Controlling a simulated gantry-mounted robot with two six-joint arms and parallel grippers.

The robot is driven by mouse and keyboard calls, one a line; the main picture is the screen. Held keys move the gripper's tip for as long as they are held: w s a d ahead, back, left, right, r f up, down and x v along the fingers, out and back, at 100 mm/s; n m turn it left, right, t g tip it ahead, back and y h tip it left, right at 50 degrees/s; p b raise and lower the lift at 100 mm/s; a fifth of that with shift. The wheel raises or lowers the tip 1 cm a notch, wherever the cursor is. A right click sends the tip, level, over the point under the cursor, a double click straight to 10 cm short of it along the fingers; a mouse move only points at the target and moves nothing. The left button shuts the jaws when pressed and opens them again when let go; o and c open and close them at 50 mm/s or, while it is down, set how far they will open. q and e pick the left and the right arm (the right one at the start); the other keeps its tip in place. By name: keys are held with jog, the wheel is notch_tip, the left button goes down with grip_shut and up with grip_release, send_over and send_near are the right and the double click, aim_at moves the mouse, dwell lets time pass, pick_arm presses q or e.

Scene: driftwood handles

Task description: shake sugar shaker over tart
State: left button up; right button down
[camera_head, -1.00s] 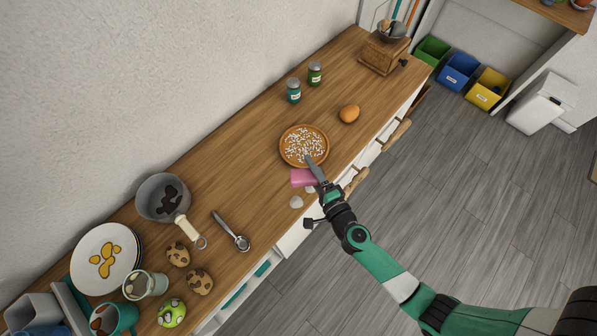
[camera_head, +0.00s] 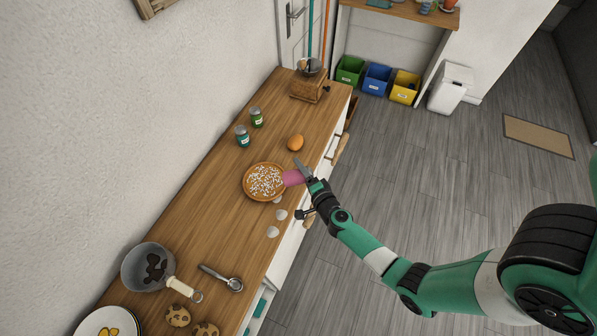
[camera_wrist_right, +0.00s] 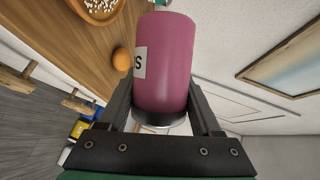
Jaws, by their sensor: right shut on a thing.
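The pink sugar shaker (camera_head: 293,178) is at the right edge of the round tart (camera_head: 251,188), overlapping its rim in the head view. My right gripper (camera_head: 304,173) is shut on the shaker. In the right wrist view the shaker (camera_wrist_right: 168,65) lies between both fingers (camera_wrist_right: 160,112), with a white label bearing an "S" and a metallic band at the near end. The tart (camera_wrist_right: 97,12), with its brown rim and white bits on top, is partly cut off at the top there. Any falling sugar cannot be made out. My left gripper is not in view.
Two green jars (camera_head: 243,136) and an orange-brown egg-shaped thing (camera_head: 296,142) stand beyond the tart. Pale round things (camera_head: 272,231) lie near the counter's front edge. A pan (camera_head: 150,268) and a metal scoop (camera_head: 222,278) are nearer. The counter left of the tart is clear.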

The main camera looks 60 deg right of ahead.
jog(key=shift+r+p, duration=0.2)
jog(key=shift+p, duration=0.1)
jog(key=r+n+g+p, duration=0.1)
jog(key=n+p, duration=0.1)
jog(key=p, duration=0.2)
jog(key=s+d+r+n+g+h+p, duration=0.1)
jog(key=n+g+p, duration=0.1)
jog(key=n+p, duration=0.1)
jog(key=s+r+n+g+p, duration=0.1)
jog(key=n+g+p, duration=0.1)
jog(key=p, duration=0.3)
jog(key=shift+d+n+h, duration=0.2)
jog(key=shift+n+h, duration=0.2)
jog(key=shift+s+d+r+n+g+p, duration=0.1)
jog(key=shift+s+n+g+p, duration=0.1)
jog(key=shift+n+g+p, duration=0.3)
jog(key=shift+s+d+n+g+h, duration=0.2)
jog(key=shift+s+n+g+h, duration=0.15)
jog(key=shift+n+h, duration=0.3)
